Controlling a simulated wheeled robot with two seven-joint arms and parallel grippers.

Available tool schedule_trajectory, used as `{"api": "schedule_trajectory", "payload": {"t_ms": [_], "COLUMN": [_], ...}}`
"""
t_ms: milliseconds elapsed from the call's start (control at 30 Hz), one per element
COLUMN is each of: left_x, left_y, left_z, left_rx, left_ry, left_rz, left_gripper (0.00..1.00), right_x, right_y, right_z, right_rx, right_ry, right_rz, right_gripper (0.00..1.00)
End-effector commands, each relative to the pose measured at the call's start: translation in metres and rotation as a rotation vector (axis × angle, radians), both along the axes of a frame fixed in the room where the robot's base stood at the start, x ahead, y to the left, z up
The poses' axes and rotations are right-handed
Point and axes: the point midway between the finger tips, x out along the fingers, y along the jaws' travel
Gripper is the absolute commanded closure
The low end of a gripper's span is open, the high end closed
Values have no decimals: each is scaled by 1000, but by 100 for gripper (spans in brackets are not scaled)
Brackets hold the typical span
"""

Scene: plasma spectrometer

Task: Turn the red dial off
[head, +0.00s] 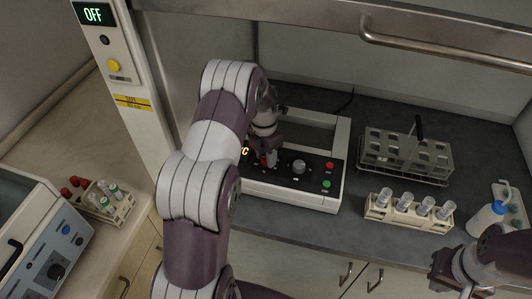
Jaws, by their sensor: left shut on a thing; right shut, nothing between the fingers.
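The red dial (265,160) is on the black front panel of the white-framed device (338,185), mostly hidden by my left gripper. My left gripper (268,152) reaches down from above and is shut on the red dial. Which way the dial points cannot be made out. A yellow lit display on the panel is mostly covered by my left arm, with only its end showing. My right gripper (440,272) is at the bottom right, shut and empty, well away from the device.
A grey dial (299,167), red button (329,168) and green button (327,184) sit right of the red dial. A metal rack (405,155), vial rack (408,212) and bottle (485,220) stand farther right.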

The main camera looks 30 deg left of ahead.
Motion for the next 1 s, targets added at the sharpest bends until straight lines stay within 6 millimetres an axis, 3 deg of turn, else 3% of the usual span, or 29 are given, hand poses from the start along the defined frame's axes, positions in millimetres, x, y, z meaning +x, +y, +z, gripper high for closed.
{"api": "schedule_trajectory", "payload": {"t_ms": [500, 1000], "left_x": [2, 2], "left_y": [0, 0], "left_z": [3, 3], "left_rx": [1, 1], "left_ry": [-9, -8], "left_rz": [327, 390], "left_gripper": [91, 91], "right_x": [0, 0], "right_y": [0, 0], "right_z": [10, 11], "right_rx": [0, 0], "right_ry": [0, 0], "right_rz": [0, 0], "right_gripper": [100, 100]}}
